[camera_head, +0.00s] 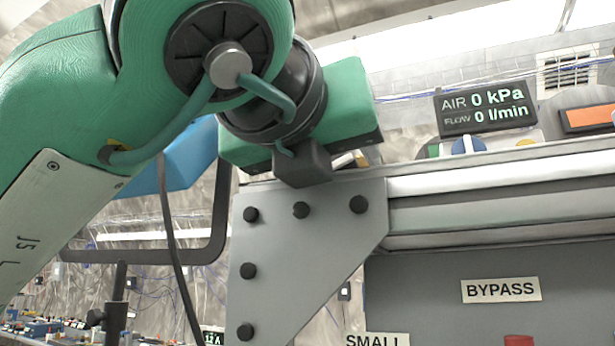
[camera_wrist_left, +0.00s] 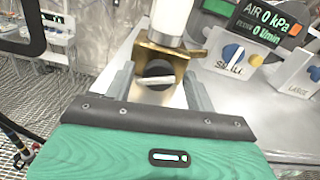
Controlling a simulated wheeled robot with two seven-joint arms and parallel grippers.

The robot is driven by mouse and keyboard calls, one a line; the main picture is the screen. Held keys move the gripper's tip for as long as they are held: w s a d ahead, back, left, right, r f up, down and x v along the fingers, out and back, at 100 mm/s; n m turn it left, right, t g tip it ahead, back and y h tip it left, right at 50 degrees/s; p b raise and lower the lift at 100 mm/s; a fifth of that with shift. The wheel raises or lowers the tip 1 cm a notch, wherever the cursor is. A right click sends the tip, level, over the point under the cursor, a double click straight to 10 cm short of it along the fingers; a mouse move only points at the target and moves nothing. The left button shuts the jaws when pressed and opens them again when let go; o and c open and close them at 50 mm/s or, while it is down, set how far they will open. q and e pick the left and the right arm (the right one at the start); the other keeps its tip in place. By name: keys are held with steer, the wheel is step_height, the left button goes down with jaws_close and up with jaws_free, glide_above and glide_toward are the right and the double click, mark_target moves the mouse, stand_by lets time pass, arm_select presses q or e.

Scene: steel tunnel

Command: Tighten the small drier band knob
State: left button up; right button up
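A round dark knob (camera_wrist_left: 158,74) with a pale bar across it sits on a brass-coloured bracket (camera_wrist_left: 176,60) in the left wrist view. A white cylinder (camera_wrist_left: 174,20) stands above the bracket. My left gripper (camera_wrist_left: 159,79) is open, with one grey finger on each side of the knob; gaps seem to show between knob and fingers. In the head view my green left wrist (camera_head: 347,100) is above the bench edge and hides the fingers and the knob. My right gripper is in neither view.
A display reading AIR 0 kPa (camera_head: 487,107) stands at the back right, near a blue dial (camera_head: 468,146). A SMALL label (camera_wrist_left: 229,66) and a LARGE label (camera_wrist_left: 299,89) are right of the gripper. A metal rail (camera_head: 500,190) and a bolted grey plate (camera_head: 295,260) form the bench front.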

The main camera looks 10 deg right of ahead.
arm_select(q)
steer(key=c, duration=0.9)
steer(key=shift+o, duration=0.2)
steer(key=shift+f+b, duration=0.1)
steer(key=shift+b, duration=0.2)
steer(key=shift+f+m+b, duration=0.1)
steer(key=shift+m+b, duration=0.75)
steer(key=shift+m, duration=0.15)
steer(key=shift+m+b, duration=0.55)
steer(key=shift+m, duration=1.35)
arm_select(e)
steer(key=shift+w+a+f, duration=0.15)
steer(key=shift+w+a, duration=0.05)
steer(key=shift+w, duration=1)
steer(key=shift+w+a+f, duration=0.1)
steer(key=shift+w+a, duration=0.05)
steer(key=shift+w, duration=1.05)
arm_select(q)
steer(key=o, duration=1)
steer(key=shift+w, duration=0.1)
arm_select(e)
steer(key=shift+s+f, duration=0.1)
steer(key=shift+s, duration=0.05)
